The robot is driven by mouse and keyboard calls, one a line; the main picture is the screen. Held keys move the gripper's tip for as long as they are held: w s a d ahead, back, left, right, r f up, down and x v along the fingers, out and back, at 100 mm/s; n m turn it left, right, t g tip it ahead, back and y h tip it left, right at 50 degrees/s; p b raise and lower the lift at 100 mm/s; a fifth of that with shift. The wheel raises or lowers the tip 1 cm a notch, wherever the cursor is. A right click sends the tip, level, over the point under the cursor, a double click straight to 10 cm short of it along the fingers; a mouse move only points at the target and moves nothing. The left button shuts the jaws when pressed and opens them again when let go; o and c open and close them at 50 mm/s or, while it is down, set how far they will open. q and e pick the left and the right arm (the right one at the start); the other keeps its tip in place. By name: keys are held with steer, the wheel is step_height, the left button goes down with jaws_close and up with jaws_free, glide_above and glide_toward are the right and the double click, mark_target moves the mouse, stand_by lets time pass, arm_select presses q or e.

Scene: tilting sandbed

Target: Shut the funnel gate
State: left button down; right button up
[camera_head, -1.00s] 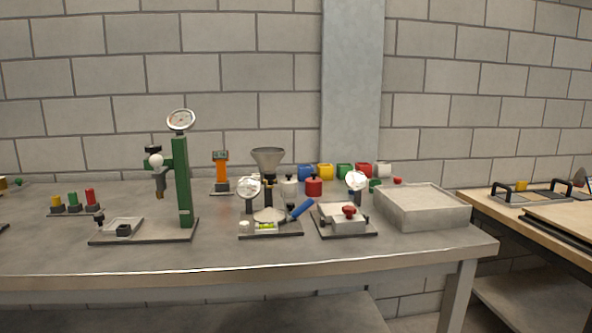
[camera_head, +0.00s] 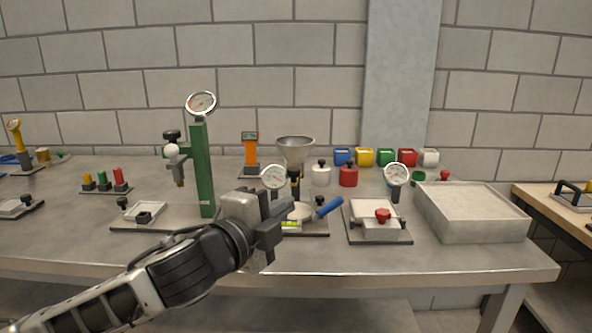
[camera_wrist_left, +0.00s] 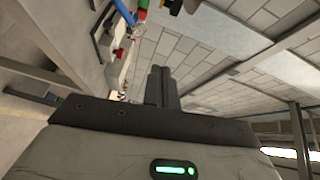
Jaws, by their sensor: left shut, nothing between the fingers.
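The grey metal funnel (camera_head: 295,150) stands near the back middle of the bench in the head view, mouth up. A dark piece shows just below its spout, partly covered by a dial gauge (camera_head: 273,177); I cannot tell whether the gate is open or shut. My left gripper (camera_head: 284,212) comes in from the lower left and is in front of and below the funnel, with no visible contact with it. Its fingers are together and empty, also in the left wrist view (camera_wrist_left: 162,86). My right gripper is not in view.
A device with a blue handle (camera_head: 329,206) is partly hidden behind my left gripper. A green stand (camera_head: 203,170) is to its left. A device with a red knob (camera_head: 383,215) and a grey sandbed box (camera_head: 470,212) are to the right. Coloured cups line the back.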

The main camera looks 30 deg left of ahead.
mark_target(294, 170)
arm_select(q)
steer(key=w+a+p, duration=0.2)
steer(key=w+a, duration=0.2)
steer(key=w, duration=0.7)
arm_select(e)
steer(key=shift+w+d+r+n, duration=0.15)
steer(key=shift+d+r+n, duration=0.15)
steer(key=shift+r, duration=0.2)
arm_select(q)
steer(key=shift+a+r, duration=0.1)
